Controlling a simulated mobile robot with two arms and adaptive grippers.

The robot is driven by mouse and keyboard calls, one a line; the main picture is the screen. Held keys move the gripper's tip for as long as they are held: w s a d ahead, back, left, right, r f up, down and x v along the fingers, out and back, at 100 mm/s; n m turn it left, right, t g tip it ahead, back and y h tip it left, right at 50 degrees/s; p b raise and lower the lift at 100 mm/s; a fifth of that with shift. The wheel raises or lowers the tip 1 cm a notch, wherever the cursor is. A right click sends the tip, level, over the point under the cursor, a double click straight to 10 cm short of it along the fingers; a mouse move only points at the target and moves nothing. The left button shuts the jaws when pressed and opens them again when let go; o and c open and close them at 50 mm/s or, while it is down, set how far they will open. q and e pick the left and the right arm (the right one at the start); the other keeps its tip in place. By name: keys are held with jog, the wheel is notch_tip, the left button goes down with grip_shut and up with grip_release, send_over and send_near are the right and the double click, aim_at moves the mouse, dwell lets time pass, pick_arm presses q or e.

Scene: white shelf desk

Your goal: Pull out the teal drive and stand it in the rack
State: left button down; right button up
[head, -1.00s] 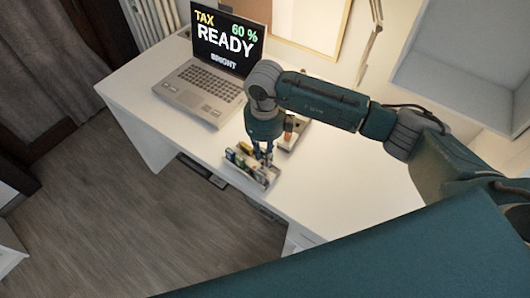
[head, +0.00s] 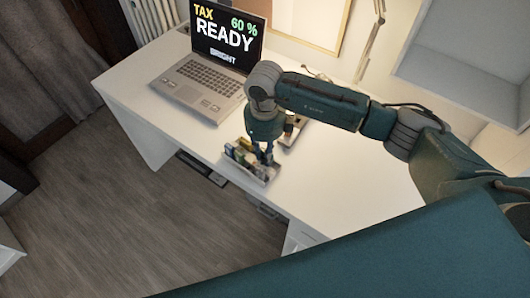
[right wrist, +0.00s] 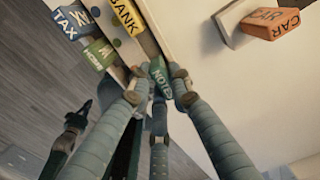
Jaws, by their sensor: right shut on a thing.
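The teal drive (right wrist: 158,76) shows in the right wrist view, with a partly hidden label. In the head view, my right gripper (head: 263,158) is down at the small rack (head: 247,177) near the desk's front edge. The teal drive is at the rack's end beside the other drives; its lower end is hidden, so I cannot tell how deep it sits. My left gripper is not in view.
The rack holds a blue TAX drive (right wrist: 67,24), a green HOME drive (right wrist: 98,54) and a yellow BANK drive (right wrist: 126,16). An orange CAR drive (right wrist: 272,24) sits in a separate holder. The open laptop (head: 205,86) stands behind left. Desk right of the rack is clear.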

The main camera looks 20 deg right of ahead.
jog(key=shift+f, duration=0.4)
jog(key=o, duration=1)
jog(key=shift+c, duration=0.2)
jog(key=shift+r, duration=0.1)
notch_tip(320, 180, up, 12)
